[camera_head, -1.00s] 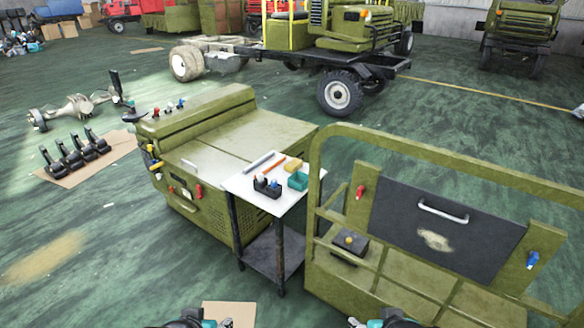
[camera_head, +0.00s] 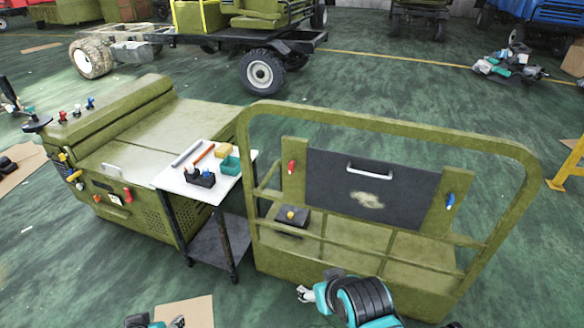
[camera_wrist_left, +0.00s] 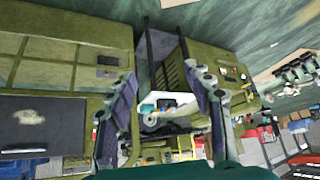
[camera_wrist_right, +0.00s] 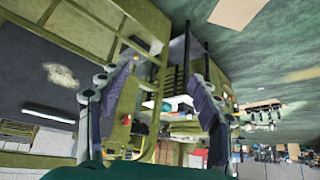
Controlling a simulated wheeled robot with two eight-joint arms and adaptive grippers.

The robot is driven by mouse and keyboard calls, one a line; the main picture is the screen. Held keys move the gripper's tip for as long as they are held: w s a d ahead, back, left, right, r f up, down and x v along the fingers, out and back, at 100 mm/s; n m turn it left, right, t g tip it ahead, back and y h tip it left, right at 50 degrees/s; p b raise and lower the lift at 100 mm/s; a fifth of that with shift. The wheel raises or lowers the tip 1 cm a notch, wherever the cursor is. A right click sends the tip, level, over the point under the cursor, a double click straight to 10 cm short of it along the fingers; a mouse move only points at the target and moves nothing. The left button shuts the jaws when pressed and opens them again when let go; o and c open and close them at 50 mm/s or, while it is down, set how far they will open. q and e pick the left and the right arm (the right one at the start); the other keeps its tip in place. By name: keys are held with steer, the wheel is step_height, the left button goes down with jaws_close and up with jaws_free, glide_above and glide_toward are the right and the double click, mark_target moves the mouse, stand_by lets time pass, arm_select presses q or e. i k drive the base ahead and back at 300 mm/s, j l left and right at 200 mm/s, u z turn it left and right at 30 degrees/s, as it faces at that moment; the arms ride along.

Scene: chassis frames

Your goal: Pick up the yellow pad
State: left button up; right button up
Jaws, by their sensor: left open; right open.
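The yellow pad (camera_head: 223,151) is a small yellow-orange block lying at the back of the white-topped table (camera_head: 166,181), next to a teal box (camera_head: 231,165). My left gripper (camera_head: 178,321) shows only partly at the bottom edge of the head view, in front of the table and well apart from it. My right gripper (camera_head: 304,294) is low in front of the green railed frame, also away from the pad. In the left wrist view the fingers (camera_wrist_left: 165,85) are spread and empty; the right wrist view shows spread, empty fingers (camera_wrist_right: 160,75) too. I cannot make out the pad in either wrist view.
A black holder (camera_head: 200,178), a grey rod and an orange tool share the tabletop. A green cabinet (camera_head: 110,200) stands left of the table. The green railed frame (camera_head: 400,118) with a dark panel stands close on its right. Cardboard (camera_head: 190,311) lies on the floor in front.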

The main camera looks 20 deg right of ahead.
mark_target(224, 150)
steer(key=i+u, duration=0.45)
steer(key=i, duration=1.75)
